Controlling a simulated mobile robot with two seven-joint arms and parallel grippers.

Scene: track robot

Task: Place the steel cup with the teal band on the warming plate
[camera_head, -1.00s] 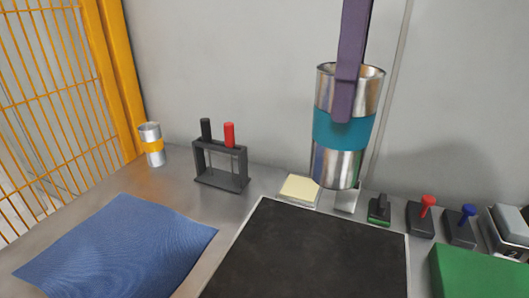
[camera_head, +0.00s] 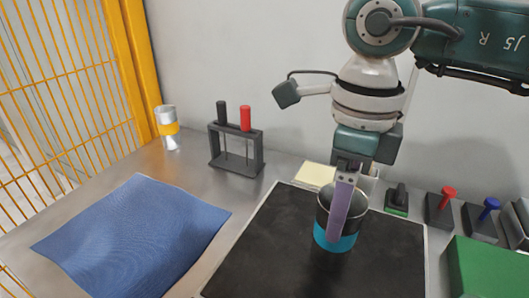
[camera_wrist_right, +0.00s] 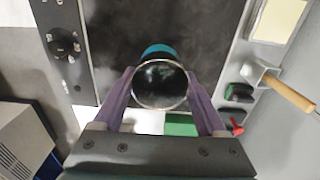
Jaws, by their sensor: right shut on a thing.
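The steel cup with the teal band (camera_head: 322,232) is upright over the dark warming plate (camera_head: 270,255), toward its right part. Its steel rim and teal band show; its lower steel part does not, and I cannot tell whether the base touches the plate. My right gripper (camera_head: 340,222) is shut on the cup, with one purple finger across its near side. In the right wrist view the cup (camera_wrist_right: 160,86) shows from above, between the two purple fingers, with the warming plate (camera_wrist_right: 112,35) beyond. My left gripper is not in view.
A dark rack (camera_head: 236,150) holds a black and a red item. A blue cloth (camera_head: 135,235) lies left of the plate. Small switches (camera_head: 440,210) and a green block (camera_head: 487,268) are at the right.

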